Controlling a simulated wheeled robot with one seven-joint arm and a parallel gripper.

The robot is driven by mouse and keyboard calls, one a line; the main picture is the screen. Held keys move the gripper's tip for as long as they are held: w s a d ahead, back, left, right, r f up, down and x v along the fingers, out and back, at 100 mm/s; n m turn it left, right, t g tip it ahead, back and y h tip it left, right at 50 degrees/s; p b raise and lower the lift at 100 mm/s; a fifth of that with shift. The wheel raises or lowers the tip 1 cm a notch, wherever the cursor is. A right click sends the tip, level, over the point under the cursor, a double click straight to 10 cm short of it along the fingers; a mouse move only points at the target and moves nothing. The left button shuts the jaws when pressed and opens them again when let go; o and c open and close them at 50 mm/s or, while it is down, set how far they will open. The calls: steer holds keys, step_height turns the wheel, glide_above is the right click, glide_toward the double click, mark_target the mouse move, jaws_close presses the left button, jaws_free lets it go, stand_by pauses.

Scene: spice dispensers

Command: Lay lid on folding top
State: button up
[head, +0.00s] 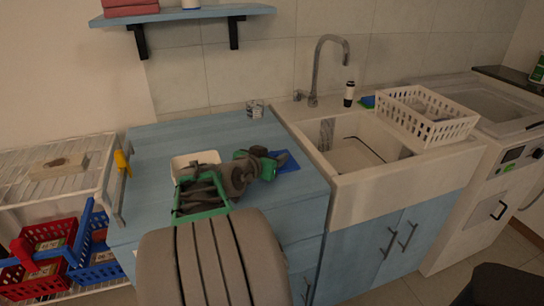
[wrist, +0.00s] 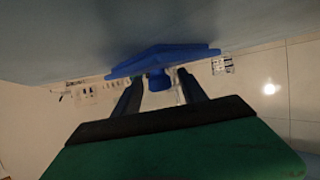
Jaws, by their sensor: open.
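The blue lid (head: 286,161) lies on the light blue folding top (head: 150,155), near its right edge beside the sink. In the wrist view the lid (wrist: 165,58) shows as a flat blue plate with a short round knob against the top's surface. My gripper (head: 268,164) is at the lid's left side in the head view, low over the top. In the wrist view my gripper's (wrist: 162,86) two fingers are apart, one on each side of the knob. Whether they touch it is hard to tell. My arm hides part of the top.
A white open container (head: 194,160) stands behind my arm. A small can (head: 255,108) stands at the back edge. To the right are the sink (head: 345,185), a tall faucet (head: 318,70) and a white basket (head: 428,115). A wire rack (head: 60,165) stands left.

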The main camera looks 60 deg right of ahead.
steer(key=shift+r+p, duration=0.35)
steer(key=shift+p, duration=0.05)
steer(key=v, duration=1.1)
steer(key=shift+w+f, duration=0.1)
steer(key=shift+f, duration=0.1)
steer(key=shift+a+r, duration=0.15)
steer(key=shift+a, duration=0.35)
